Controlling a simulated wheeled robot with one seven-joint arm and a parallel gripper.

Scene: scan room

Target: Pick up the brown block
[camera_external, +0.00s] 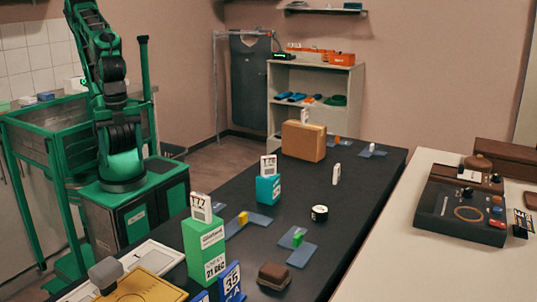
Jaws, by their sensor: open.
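A small dark brown block (274,277) with a rounded top lies on the black table near its front edge. A larger tan-brown box (303,141) stands upright toward the far end of the same table; I cannot tell from the picture alone which one the name brown block fits. My green and black arm rises at the left and leaves the picture at the top.
The black table (350,200) also bears a green box (206,250), a teal box (268,189), a blue box (231,283), a black-and-white round item (319,213) and small blocks on blue-grey plates. A yellow tray (150,287) sits at front left. A pale counter (400,250) adjoins at right.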

